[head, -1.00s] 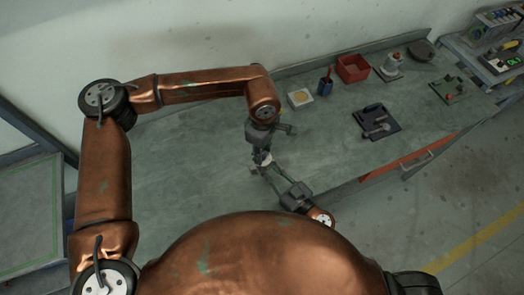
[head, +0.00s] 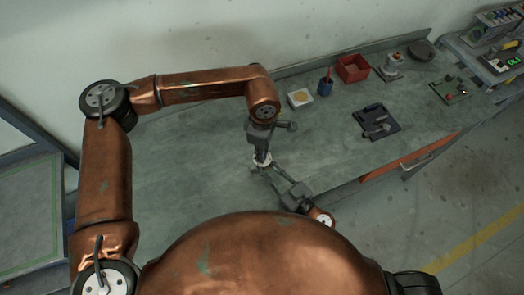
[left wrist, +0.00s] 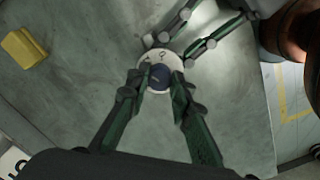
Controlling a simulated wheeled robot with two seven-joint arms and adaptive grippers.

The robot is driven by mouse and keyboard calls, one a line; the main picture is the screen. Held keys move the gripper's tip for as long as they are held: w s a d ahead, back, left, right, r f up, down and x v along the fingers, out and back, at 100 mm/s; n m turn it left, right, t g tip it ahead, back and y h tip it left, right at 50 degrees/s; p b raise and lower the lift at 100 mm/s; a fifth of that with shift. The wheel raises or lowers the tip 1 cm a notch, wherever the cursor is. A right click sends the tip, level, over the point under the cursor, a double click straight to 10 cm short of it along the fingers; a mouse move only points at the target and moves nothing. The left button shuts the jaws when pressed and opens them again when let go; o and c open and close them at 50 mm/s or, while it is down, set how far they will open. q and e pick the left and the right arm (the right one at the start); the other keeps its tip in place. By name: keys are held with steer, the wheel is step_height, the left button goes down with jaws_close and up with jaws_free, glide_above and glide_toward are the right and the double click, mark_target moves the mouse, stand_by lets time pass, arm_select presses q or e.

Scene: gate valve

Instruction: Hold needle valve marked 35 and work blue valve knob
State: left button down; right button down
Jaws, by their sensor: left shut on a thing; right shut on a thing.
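The needle valve (left wrist: 171,61) shows in the left wrist view as a pale round body with its blue knob (left wrist: 159,77) facing the camera; the number 35 cannot be read. My left gripper (left wrist: 158,83) is shut on the blue knob, one finger on each side. My right gripper (left wrist: 178,48) comes in from the upper right and is shut on the valve body, partly hidden behind it. In the head view the valve is a small pale spot (head: 262,161) between my left gripper (head: 261,155) above and my right gripper (head: 264,169) below, near the bench's front edge.
On the workbench (head: 190,165) to the right are a white box with a yellow top (head: 300,98), a blue cup (head: 326,87), a red bin (head: 353,68) and a dark tray with tools (head: 376,122). A yellow block (left wrist: 23,48) shows in the left wrist view. The bench's left side is clear.

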arm_select(q)
steer(key=n, duration=0.3)
steer(key=shift+n, duration=2.1)
steer(key=c, duration=1.7)
jaws_free()
step_height(320, 180, up, 12)
steer(key=shift+r, duration=0.1)
arm_select(e)
steer(key=c, duration=1.7)
jaws_free()
